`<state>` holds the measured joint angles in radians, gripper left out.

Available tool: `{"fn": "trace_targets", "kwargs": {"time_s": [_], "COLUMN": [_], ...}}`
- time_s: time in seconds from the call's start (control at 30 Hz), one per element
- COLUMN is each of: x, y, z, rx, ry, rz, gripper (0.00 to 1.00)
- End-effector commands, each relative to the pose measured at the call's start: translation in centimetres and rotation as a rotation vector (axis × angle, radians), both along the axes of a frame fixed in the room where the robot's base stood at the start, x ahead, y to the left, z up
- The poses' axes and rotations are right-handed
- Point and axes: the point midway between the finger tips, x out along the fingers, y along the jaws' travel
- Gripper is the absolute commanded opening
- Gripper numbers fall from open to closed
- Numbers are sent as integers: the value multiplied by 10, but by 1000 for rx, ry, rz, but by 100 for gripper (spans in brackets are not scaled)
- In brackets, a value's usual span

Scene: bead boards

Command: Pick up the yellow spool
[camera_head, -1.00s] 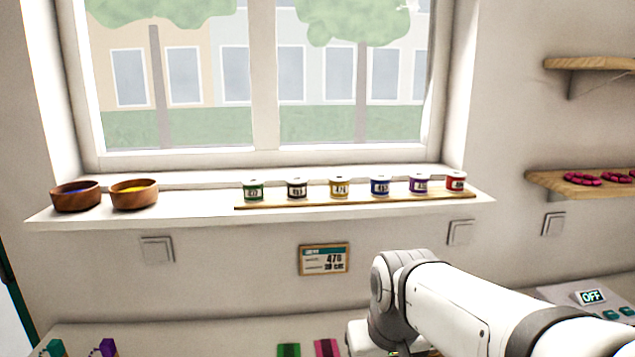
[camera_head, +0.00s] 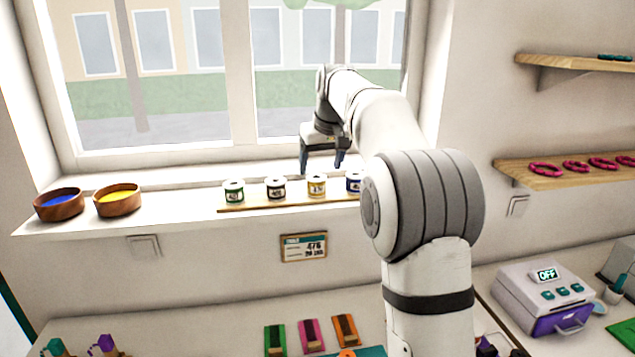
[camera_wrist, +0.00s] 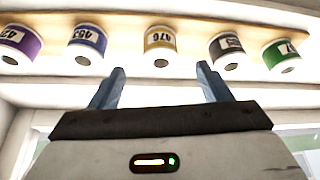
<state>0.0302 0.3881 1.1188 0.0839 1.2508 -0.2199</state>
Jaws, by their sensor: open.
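The yellow spool (camera_head: 316,187) stands upright on a wooden strip on the window sill, between a black spool (camera_head: 276,189) and a blue spool (camera_head: 353,182). In the wrist view the yellow spool (camera_wrist: 160,46), labelled 476, is ahead of the fingertips and roughly centred between them. My gripper (camera_head: 321,168) is open and empty, above and apart from the yellow spool. Its two fingers also show in the wrist view (camera_wrist: 160,78).
A green spool (camera_head: 234,191) stands at the strip's left end. A purple spool (camera_wrist: 22,42) shows in the wrist view. Two wooden bowls (camera_head: 59,205) stand on the left of the sill. A card (camera_head: 303,247) on the wall below reads 476. The window is behind.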

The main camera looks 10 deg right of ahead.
Motion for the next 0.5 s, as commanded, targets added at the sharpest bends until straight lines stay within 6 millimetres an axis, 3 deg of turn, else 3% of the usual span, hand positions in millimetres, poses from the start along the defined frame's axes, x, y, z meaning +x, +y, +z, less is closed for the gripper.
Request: {"fn": "trace_targets", "kwargs": {"time_s": [0.5], "x": [28], "y": [5], "z": [-56], "rx": [0], "ry": [1], "rz": [-1], "gripper": [71]}}
